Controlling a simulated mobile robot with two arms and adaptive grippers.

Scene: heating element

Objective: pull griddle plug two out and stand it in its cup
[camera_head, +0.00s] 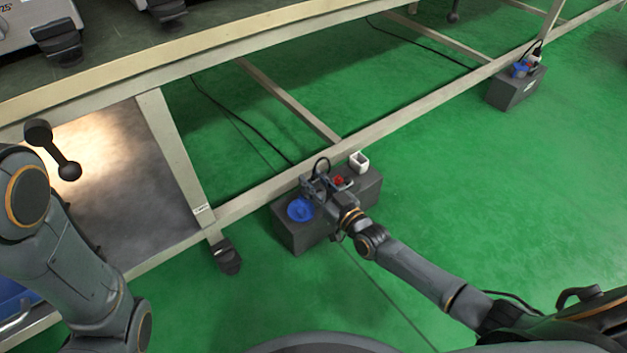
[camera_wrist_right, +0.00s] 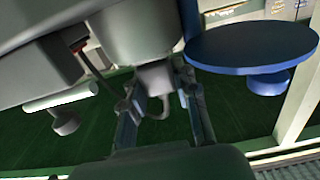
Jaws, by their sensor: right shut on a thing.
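My right gripper (camera_head: 318,188) is over the dark box (camera_head: 309,238) on the floor under the bench. In the right wrist view it is shut on a grey plug (camera_wrist_right: 155,78), held between its two fingers. A black cable (camera_head: 321,164) loops up at the gripper. The gripper hides most of the plug in the head view, and I cannot tell whether the plug is still seated in its socket. A white square cup (camera_head: 358,161) stands on the far right of the box and looks empty.
A blue round lid (camera_head: 300,208) is left of the gripper; it is large in the wrist view (camera_wrist_right: 250,45). A red part (camera_head: 338,181) lies between gripper and cup. A bench rail (camera_head: 255,203) runs behind the box. A similar box (camera_head: 516,91) stands far right.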

